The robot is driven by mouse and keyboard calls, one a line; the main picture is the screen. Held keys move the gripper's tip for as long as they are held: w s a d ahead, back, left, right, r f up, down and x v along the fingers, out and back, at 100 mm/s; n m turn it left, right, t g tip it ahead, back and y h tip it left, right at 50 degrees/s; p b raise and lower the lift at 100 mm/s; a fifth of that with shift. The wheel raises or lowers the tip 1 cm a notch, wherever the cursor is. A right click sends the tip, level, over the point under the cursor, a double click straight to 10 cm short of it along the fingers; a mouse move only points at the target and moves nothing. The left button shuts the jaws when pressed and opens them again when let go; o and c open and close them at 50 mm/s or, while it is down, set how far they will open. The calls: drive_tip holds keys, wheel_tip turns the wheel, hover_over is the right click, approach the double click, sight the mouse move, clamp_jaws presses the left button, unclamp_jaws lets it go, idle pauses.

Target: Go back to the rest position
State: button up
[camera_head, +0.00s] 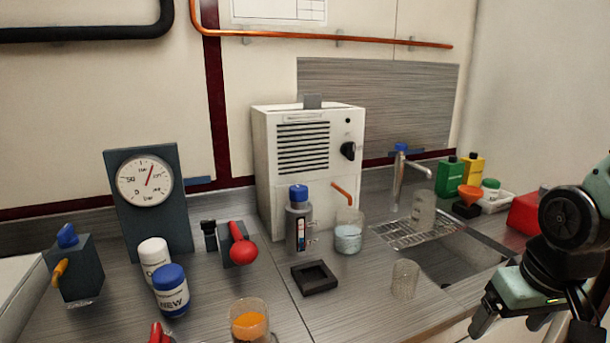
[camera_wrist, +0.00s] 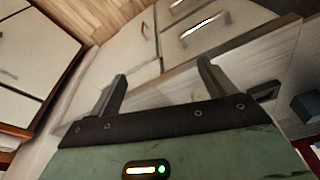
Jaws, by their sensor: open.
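My gripper (camera_head: 512,330) is at the lower right in the head view, beyond the front edge of the counter near the sink. In the wrist view its two dark fingers (camera_wrist: 165,88) stand wide apart with nothing between them. The gripper is empty and touches no object that I can see. Part of it is cut off at the bottom of the head view.
The sink (camera_head: 455,262) lies left of my arm. Cabinet drawers (camera_wrist: 190,35) show in the wrist view.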

drive_tip(key=s+a+f+n+g+b, duration=0.1)
drive_tip(key=s+a+f+n+b, duration=0.3)
drive_tip(key=s+a, duration=0.3)
drive_tip(key=s+a+f+n+g+b, duration=0.1)
drive_tip(key=s+a+f+n+b, duration=0.3)
drive_tip(key=a, duration=0.5)
wheel_tip(320, 180, up, 12)
drive_tip(key=s+m+p, duration=0.1)
drive_tip(key=p, duration=1.1)
drive_tip(key=shift+s+a+r, duration=0.2)
drive_tip(key=shift+s, duration=0.05)
drive_tip(key=shift+c, duration=0.3)
